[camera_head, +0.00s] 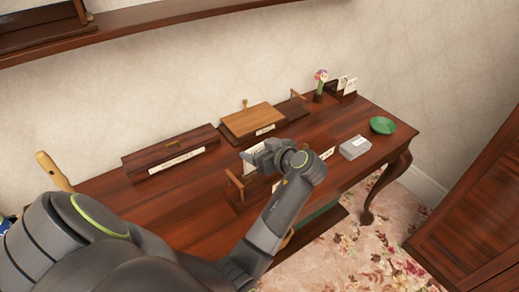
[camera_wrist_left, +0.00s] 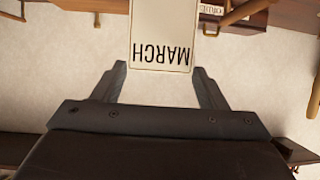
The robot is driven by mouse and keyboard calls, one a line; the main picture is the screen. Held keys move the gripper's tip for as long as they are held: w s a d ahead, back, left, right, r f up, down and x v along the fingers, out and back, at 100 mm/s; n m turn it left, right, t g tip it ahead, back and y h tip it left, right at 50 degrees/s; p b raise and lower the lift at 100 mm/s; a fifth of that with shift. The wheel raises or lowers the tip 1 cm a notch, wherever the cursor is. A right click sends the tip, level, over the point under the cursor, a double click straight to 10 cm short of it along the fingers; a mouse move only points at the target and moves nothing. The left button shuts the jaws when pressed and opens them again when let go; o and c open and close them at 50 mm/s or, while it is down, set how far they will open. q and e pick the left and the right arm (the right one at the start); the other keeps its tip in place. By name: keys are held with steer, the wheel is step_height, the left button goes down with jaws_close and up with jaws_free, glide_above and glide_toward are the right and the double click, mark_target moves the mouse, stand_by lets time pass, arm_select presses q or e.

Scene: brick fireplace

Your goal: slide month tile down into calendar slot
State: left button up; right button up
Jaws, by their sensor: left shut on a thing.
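My left gripper (camera_head: 262,158) is above the middle of the dark wooden desk and is shut on the month tile. In the left wrist view the tile (camera_wrist_left: 162,30) is a cream card reading MARCH, upside down, held at the fingertips (camera_wrist_left: 160,72). In the head view my gripper and wrist hide most of the tile. A wooden stand with a post (camera_head: 235,186), perhaps the calendar, stands just below and left of my gripper, partly covered by my arm. I cannot see its slot, or whether the tile touches it. My right gripper is out of view.
The desk (camera_head: 130,207) also bears a long labelled box (camera_head: 172,150), a slanted wooden box (camera_head: 253,119), a grey box (camera_head: 355,147), a green bowl (camera_head: 382,125) and a flower holder (camera_head: 320,90). The wall is close behind.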

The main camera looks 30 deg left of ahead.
arm_select(q)
steer(key=shift+f+b, duration=1.5)
steer(key=shift+f, duration=0.5)
steer(key=o, duration=1.3)
steer(key=shift+r, duration=0.15)
